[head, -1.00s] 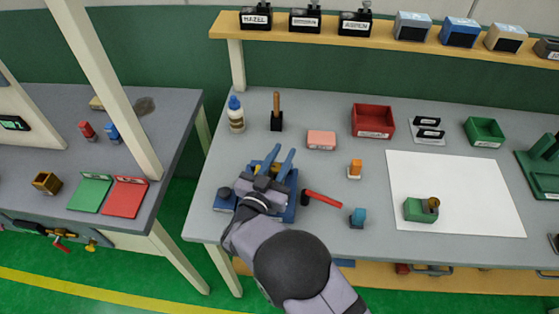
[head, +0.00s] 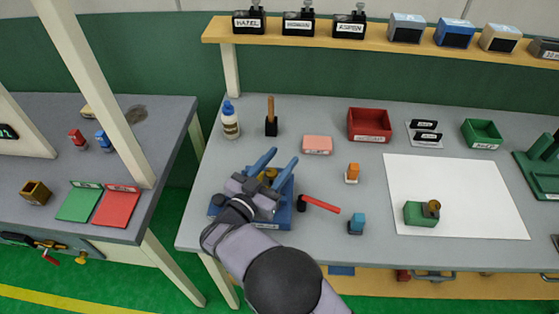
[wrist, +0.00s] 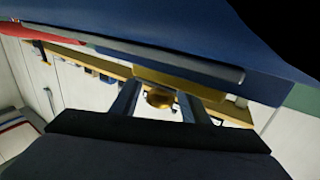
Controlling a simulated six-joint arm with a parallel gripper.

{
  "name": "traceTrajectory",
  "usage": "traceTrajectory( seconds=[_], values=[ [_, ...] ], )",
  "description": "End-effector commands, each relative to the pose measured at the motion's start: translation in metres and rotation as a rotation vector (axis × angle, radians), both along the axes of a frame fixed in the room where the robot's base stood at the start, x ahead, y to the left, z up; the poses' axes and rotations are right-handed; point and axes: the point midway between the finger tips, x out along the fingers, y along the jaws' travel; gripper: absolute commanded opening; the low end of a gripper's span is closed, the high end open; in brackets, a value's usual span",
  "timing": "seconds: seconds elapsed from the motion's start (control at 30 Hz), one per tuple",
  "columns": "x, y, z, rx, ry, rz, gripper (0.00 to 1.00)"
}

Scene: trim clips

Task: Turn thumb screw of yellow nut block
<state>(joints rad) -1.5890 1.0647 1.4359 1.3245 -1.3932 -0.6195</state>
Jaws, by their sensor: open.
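In the head view my gripper is over a blue fixture (head: 284,217) at the left front of the grey table, with two blue bars beside its end. A small patch of yellow (head: 271,173), perhaps the yellow nut block, shows between those bars, mostly hidden by my wrist. In the wrist view my gripper (wrist: 158,92) is open, its two dark fingers apart. A round brass knob (wrist: 160,98), likely the thumb screw, shows between the fingers with gaps at both sides. I cannot tell how far beyond the fingertips it lies. A blue surface fills the top of that view.
A red-handled tool (head: 320,203) lies just right of the fixture. A green block (head: 420,215) with a brass knob is on a white sheet (head: 460,180). A glue bottle (head: 231,122) stands behind.

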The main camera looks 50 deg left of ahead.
Motion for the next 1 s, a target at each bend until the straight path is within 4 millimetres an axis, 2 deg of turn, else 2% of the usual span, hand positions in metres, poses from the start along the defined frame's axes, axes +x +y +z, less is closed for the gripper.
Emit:
traceTrajectory(
  seconds=[0.17, 0.6, 0.77, 1.0],
  values=[
    [-0.009, -0.002, -0.001, 0.001, 0.001, 0.002, 0.41],
    [-0.062, -0.02, -0.002, 0.001, 0.0, 0.002, 0.41],
    [-0.069, -0.023, 0.0, 0.001, -0.001, 0.001, 0.41],
    [-0.07, -0.023, 0.0, 0.001, -0.001, 0.0, 0.41]
  ],
)
